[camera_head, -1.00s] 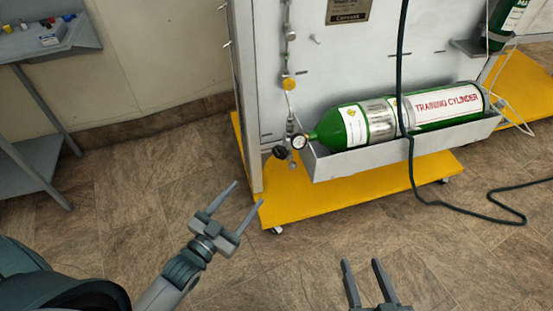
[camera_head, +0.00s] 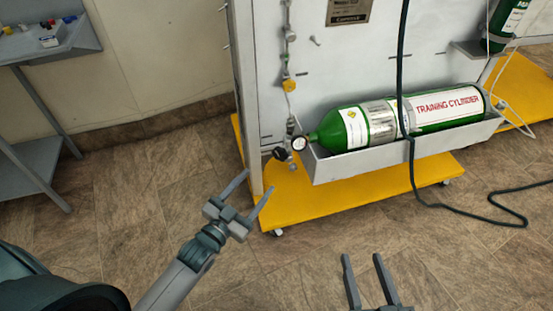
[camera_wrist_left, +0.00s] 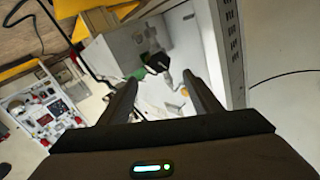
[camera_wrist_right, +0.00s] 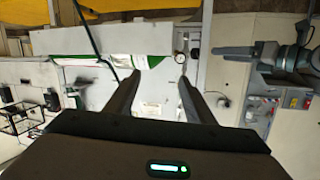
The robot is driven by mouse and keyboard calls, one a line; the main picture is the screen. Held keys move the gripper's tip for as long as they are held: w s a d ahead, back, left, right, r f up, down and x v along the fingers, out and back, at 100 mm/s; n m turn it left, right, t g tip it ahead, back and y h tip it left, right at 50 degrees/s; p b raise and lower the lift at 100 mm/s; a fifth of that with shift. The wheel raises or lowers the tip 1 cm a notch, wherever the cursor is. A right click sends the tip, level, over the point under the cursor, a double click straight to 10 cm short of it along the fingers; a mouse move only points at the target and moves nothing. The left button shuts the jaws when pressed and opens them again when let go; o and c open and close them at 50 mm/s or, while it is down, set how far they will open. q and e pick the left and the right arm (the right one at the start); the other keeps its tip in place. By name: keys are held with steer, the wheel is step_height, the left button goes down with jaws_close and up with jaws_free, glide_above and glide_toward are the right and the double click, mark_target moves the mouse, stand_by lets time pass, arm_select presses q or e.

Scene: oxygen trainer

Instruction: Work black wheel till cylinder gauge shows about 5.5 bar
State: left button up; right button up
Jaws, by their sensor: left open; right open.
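The black wheel (camera_head: 281,153) sits at the lower left of the panel, beside the round white-faced cylinder gauge (camera_head: 299,144). The gauge is too small to read. The green training cylinder (camera_head: 440,112) lies in a grey tray, its neck toward the gauge. My left gripper (camera_head: 254,184) is open and empty, below and left of the wheel and apart from it. In the left wrist view the black wheel (camera_wrist_left: 157,62) shows ahead between the fingers. My right gripper (camera_head: 363,258) is open and empty at the bottom, well below the tray. The gauge also shows in the right wrist view (camera_wrist_right: 180,57).
The panel stands on a yellow wheeled base (camera_head: 330,199). A dark hose (camera_head: 411,160) hangs in front of the cylinder and runs onto the floor at right. A grey shelf table (camera_head: 45,50) with small items stands at the left. The floor between is clear.

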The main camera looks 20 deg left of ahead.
mark_target(279, 156)
arm_select(q)
steer(key=b+x, duration=0.1)
steer(key=x, duration=0.9)
steer(key=shift+x, duration=0.95)
arm_select(e)
steer(key=shift+s+a+r+t+y, duration=0.15)
steer(key=shift+r+t, duration=0.45)
steer(key=shift+r, duration=0.35)
steer(key=shift+w+a+r+t+y, duration=0.1)
steer(key=shift+a+r+t+y, duration=0.1)
steer(key=shift+r+t, duration=0.6)
steer(key=shift+s+a+r+t+y, duration=0.15)
steer(key=shift+r+t, duration=0.25)
steer(key=shift+r, duration=0.7)
arm_select(q)
steer(key=shift+c, duration=0.2)
arm_select(e)
steer(key=shift+w, duration=0.1)
arm_select(q)
steer(key=c, duration=1)
